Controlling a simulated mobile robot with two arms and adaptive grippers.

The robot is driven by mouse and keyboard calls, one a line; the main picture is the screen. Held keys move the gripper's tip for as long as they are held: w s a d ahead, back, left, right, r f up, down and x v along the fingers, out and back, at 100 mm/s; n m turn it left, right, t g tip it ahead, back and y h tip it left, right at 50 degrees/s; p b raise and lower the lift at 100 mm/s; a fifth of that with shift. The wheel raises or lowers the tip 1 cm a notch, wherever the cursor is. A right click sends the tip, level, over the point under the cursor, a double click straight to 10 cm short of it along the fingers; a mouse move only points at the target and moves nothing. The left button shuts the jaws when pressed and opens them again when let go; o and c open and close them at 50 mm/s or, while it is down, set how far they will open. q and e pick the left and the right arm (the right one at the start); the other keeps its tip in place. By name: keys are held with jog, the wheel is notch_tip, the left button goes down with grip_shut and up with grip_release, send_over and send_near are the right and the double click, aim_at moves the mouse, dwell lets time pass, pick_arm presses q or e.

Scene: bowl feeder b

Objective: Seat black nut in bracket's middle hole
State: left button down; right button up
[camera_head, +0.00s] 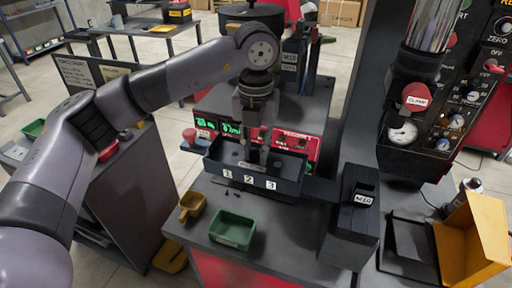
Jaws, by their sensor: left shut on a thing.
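The dark bracket (212,172), a tray-like piece with front labels 1, 2 and 3, sits at the front of the machine. My left gripper (256,164) points down over its middle, with its fingertips low inside, behind label 2. The gripper is shut on a small dark thing, apparently the black nut, which is too small and dark to make out clearly. The middle hole is hidden by the front wall and fingers. I cannot tell whether the nut touches the bracket. My right gripper is not in view.
A green bin (232,230) and a yellow scoop (191,206) stand on the bench in front. A black box labelled M10 (357,215) is at the right. A red mushroom button (190,134) stands left of the bracket. A control panel (470,85) rises at the far right.

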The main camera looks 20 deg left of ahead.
pick_arm(q)
jog(key=c, duration=1.4)
grip_release()
jog(key=shift+o, duration=0.2)
notch_tip(320, 180, up, 12)
